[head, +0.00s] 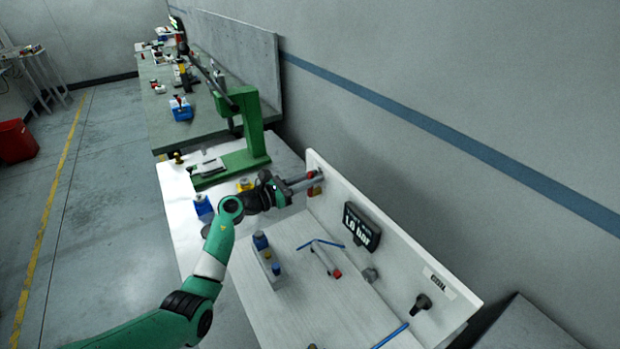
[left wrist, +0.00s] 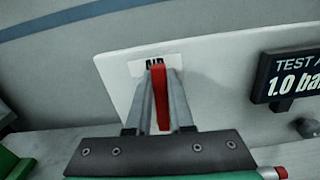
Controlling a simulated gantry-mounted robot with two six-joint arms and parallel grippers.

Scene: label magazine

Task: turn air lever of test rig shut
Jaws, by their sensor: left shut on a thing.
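The test rig is a white bench with an upright back panel (head: 395,240). The red air lever (left wrist: 159,95) stands out from the panel under a label reading AIR (left wrist: 155,62) in the left wrist view. My left gripper (left wrist: 160,90) is shut on the red lever, with one finger on each side of it. In the head view my left gripper (head: 308,180) reaches the panel's far end, and the lever is mostly hidden by the fingers. A dark display (head: 361,226) on the panel reads 1.0 bar. My right gripper is not in view.
A green press (head: 250,130) stands beyond the rig. A black knob (head: 421,303) sits on the near panel. Bare bench surface lies between them.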

